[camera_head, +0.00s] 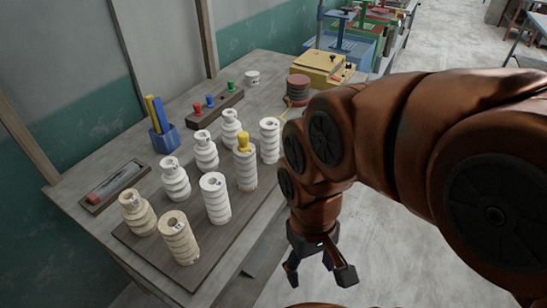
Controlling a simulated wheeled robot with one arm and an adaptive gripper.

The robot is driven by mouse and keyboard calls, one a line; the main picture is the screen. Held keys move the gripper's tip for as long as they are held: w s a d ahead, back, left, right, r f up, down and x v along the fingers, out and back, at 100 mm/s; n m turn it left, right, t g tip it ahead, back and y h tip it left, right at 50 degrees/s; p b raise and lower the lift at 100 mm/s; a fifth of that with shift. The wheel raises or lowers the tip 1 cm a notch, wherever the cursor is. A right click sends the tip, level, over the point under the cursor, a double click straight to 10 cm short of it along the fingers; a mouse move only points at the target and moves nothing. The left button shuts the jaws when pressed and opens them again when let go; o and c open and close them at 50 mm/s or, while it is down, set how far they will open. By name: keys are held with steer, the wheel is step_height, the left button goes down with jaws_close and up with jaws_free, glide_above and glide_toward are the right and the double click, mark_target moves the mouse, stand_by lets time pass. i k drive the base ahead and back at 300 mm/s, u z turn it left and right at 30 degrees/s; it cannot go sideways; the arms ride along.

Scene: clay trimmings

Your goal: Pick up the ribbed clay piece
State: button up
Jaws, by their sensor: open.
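Several pale clay pieces stand upright in two rows on a dark board (128,232) on the table. The right row has straighter, ribbed cylinders: a cream one (179,240) at the front, a white one (216,200), a greyer one (246,172) topped by a yellow knob (244,142), and a white one (270,142) at the back. The left row is bulgier, with a cream piece (138,215) in front. Which piece is meant, I cannot tell. My gripper (319,276) is open and empty, pointing down right of the board, apart from every piece.
A blue holder (164,138), a rack with coloured pegs (214,108), a small tray (113,187) and a white cup (252,77) stand around the board. A reddish ribbed stack (298,88) and yellow machine (322,68) are behind. Open floor (400,250) lies right.

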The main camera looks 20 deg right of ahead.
mark_target(245, 163)
steer(key=u, duration=0.2)
steer(key=k, duration=1.25)
steer(key=u, duration=1.05)
steer(key=i, duration=0.25)
